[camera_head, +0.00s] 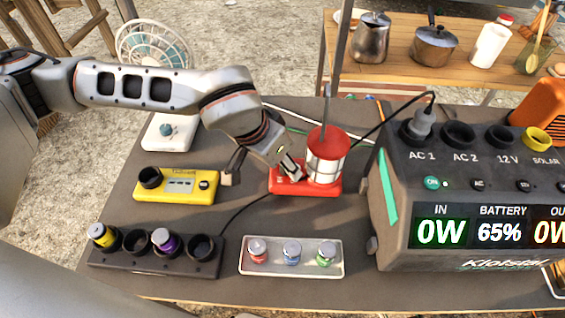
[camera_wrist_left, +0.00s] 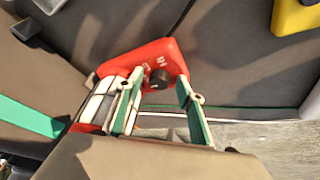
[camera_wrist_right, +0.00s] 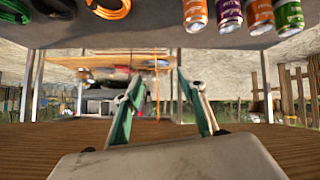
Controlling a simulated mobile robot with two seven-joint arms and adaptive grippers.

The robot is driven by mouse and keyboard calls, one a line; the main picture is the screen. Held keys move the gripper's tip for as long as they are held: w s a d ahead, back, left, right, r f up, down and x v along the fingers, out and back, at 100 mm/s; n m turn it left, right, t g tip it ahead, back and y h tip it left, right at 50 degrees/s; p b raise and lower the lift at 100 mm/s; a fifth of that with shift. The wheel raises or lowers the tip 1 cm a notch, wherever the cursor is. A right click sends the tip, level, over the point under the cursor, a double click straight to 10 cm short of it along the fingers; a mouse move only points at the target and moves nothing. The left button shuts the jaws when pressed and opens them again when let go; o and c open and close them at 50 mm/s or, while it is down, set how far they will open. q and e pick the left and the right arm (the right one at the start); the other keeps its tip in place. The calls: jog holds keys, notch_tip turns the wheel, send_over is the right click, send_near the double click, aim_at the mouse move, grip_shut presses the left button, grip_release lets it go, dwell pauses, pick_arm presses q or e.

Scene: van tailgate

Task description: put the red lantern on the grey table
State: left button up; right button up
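The red lantern (camera_head: 326,143) has a red cap, a pale body and a flat red base with a dark knob. It stands upright on the dark grey tabletop (camera_head: 225,225), left of the power station. My left gripper (camera_head: 292,172) is over the left part of the base, beside the body. In the left wrist view the lantern's base (camera_wrist_left: 170,52) and knob show ahead of the spread fingers (camera_wrist_left: 160,103). The fingers look open, with no clear grip. My right gripper (camera_wrist_right: 160,105) is open and empty in its wrist view, outside the head view.
A power station (camera_head: 460,180) fills the right. A yellow box (camera_head: 200,187), a dark socket strip (camera_head: 120,262) and a tray of small jars (camera_head: 290,268) surround the lantern. A pole rises behind it, and cables cross the tabletop. A wooden table (camera_head: 395,50) stands behind.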

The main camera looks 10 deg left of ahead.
pick_arm(q)
jog(key=p+v, duration=0.2)
jog(key=v, duration=1)
jog(key=shift+r, duration=0.1)
